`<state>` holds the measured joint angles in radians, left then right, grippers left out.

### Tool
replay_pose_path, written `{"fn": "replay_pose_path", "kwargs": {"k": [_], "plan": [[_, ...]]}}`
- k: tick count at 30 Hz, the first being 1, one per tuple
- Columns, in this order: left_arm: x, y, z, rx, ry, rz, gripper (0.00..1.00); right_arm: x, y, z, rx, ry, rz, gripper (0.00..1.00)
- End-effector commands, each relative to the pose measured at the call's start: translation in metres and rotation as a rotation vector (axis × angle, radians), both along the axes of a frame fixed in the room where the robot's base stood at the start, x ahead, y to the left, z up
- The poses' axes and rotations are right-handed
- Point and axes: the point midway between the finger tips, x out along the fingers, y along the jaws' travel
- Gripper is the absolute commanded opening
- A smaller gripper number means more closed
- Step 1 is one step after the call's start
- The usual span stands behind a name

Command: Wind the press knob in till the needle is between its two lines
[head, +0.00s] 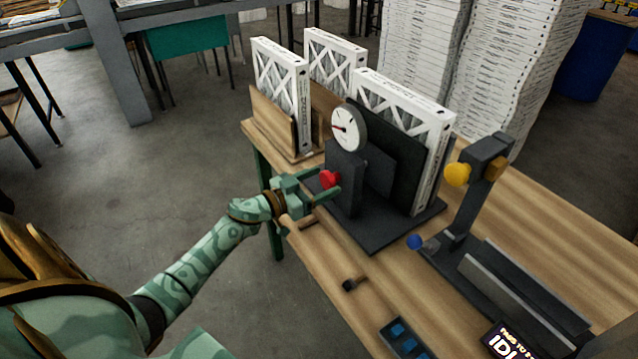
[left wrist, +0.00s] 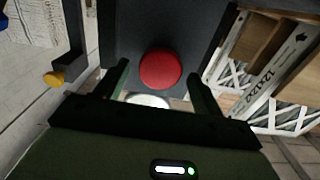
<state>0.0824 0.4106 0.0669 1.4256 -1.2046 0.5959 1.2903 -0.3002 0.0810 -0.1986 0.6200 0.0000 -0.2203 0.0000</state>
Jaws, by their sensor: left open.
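The red press knob (head: 329,179) sits on the front of the dark press (head: 349,186) near the left end of the table. The round gauge (head: 349,128) stands on top of the press with a white face and a red needle pointing left; its two lines are too small to make out. My left gripper (head: 322,190) is open with its fingers on either side of the knob. In the left wrist view the red knob (left wrist: 160,69) shows just beyond and between the open fingertips (left wrist: 158,80); I cannot tell whether they touch it. My right gripper is out of view.
Boxed filters stand in the press (head: 418,118) and in a wooden rack (head: 262,109) behind it.

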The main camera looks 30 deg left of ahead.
Motion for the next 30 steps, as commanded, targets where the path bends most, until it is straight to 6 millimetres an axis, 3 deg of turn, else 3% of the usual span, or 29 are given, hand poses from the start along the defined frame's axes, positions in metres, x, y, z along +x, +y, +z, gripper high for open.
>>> {"fn": "replay_pose_path", "kwargs": {"k": [5, 10, 20, 30], "plan": [[-0.0001, -0.0002, 0.0001, 0.000, 0.000, 0.000, 0.68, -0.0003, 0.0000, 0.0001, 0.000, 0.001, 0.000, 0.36], [-0.0002, -0.0001, 0.0002, 0.000, 0.000, 0.000, 0.24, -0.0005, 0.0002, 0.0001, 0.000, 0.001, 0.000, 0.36], [-0.0003, 0.0000, 0.0003, 0.025, -0.010, 0.000, 0.24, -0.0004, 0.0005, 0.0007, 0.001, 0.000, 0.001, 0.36], [-0.0008, -0.0009, 0.0005, 0.209, -0.086, 0.000, 0.24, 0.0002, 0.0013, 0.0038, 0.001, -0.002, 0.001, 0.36]]}}
